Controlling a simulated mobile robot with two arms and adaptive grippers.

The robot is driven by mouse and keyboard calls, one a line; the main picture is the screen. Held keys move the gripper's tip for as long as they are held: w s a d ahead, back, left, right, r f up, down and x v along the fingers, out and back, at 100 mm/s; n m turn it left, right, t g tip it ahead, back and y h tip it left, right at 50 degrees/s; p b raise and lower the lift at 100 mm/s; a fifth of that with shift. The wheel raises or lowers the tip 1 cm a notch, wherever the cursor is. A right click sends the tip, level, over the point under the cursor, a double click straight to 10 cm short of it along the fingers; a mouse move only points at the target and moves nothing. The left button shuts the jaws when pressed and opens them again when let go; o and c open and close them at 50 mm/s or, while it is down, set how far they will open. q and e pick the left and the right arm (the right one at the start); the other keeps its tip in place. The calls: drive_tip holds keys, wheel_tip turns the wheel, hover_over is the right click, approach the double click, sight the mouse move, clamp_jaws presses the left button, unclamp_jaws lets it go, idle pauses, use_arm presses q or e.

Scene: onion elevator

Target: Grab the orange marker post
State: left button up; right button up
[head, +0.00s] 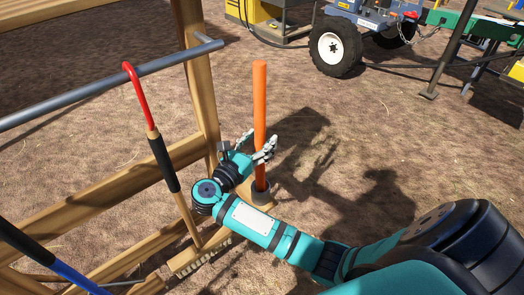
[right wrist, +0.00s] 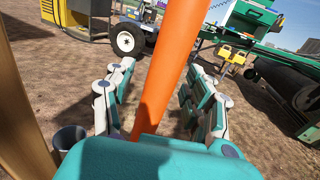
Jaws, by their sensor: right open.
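In the right wrist view the post (right wrist: 170,65) runs between the two open fingers of the right gripper (right wrist: 158,95), with visible space to the fingers. The post's lower part is hidden there behind the gripper's palm. My left gripper is not in view.
A wooden frame (head: 195,75) with a grey rail (head: 110,83) stands close on the left. A broom (head: 163,160) with a red-tipped handle leans on it. A wheeled machine (head: 365,25) stands behind. Dirt ground right of the post is clear.

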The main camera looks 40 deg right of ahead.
drive_tip(key=shift+d, duration=0.15)
drive_tip(key=shift+c, duration=0.6)
clamp_jaws()
drive_tip(key=shift+r, duration=0.1)
